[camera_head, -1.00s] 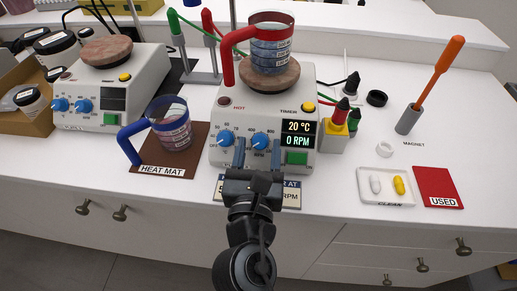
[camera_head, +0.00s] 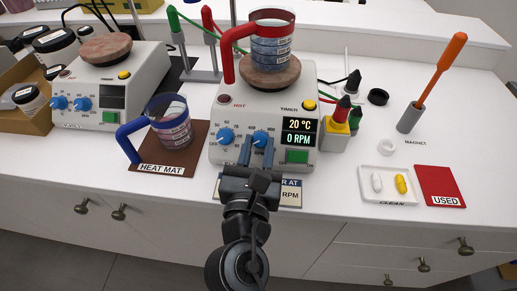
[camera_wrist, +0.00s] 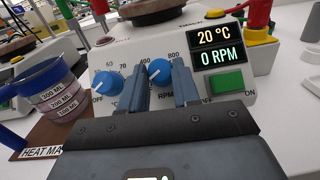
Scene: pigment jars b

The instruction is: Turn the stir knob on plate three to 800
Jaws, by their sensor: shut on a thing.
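The hotplate (camera_head: 225,154) has a white body with two blue knobs and a display reading 20 °C and 0 RPM. The right blue knob, the stir knob (camera_head: 261,138), has a scale with 400 and 800 around it; it also shows in the wrist view (camera_wrist: 159,69). My gripper (camera_head: 257,147) has its two grey fingers on either side of this knob, shut on it; they also show in the wrist view (camera_wrist: 165,76). The fingers partly cover the knob and its scale. The left blue knob (camera_head: 225,136) stands free.
A red-handled beaker (camera_head: 272,50) sits on the hotplate's round top. A green button (camera_head: 297,156) is just right of the fingers. A blue-handled beaker (camera_head: 171,126) stands left on the heat mat (camera_head: 196,148). A sign (camera_head: 290,197) below is partly hidden by my gripper.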

